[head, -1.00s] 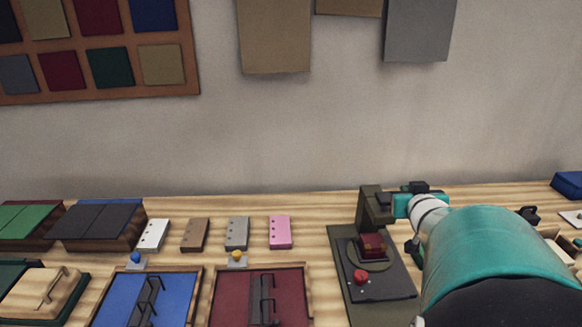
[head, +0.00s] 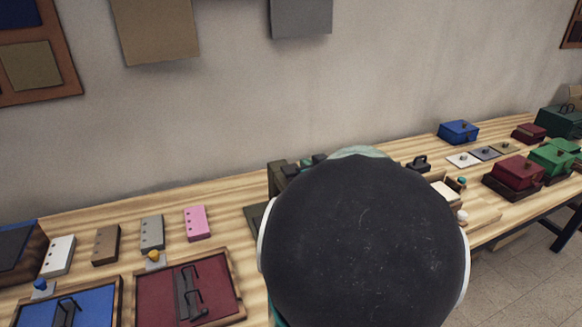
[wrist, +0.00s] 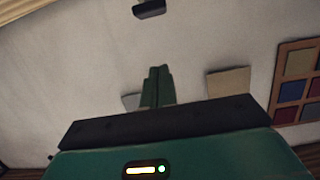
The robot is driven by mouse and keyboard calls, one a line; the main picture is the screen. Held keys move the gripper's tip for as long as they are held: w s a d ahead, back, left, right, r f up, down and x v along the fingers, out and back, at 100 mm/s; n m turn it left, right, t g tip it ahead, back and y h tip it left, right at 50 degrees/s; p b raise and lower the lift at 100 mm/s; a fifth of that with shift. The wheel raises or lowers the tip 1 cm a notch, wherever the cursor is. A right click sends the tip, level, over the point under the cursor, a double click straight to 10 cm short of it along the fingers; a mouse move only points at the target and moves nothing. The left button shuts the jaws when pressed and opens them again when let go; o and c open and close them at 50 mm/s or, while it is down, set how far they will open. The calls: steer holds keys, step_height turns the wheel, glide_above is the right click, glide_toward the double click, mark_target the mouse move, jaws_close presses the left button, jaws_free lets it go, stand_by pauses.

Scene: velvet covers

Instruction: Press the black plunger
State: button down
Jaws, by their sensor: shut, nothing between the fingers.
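An olive-green press (head: 281,178) stands on the table, and my arm's dark round joint covers most of it in the head view. I cannot pick out the black plunger for certain; the front and base of the press are largely hidden. My gripper (wrist: 158,72) shows in the wrist view with its green fingers together and nothing between them, against the pale wall. In the head view it is mostly hidden behind my arm, so its distance from the press cannot be told.
Left of the press lie a pink block (head: 197,223), a grey block (head: 152,233) and a framed dark red panel (head: 216,282). Right of my arm are a small black-handled piece (head: 418,164), a blue box (head: 458,131) and a red box (head: 516,172).

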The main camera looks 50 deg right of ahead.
steer(key=x, duration=1)
steer(key=shift+w, duration=0.2)
step_height(320, 180, down, 3)
steer(key=shift+s+r, duration=0.1)
steer(key=shift+s, duration=0.05)
steer(key=shift+f, duration=0.55)
steer(key=shift+s+a+f, duration=0.1)
steer(key=shift+f, duration=1.85)
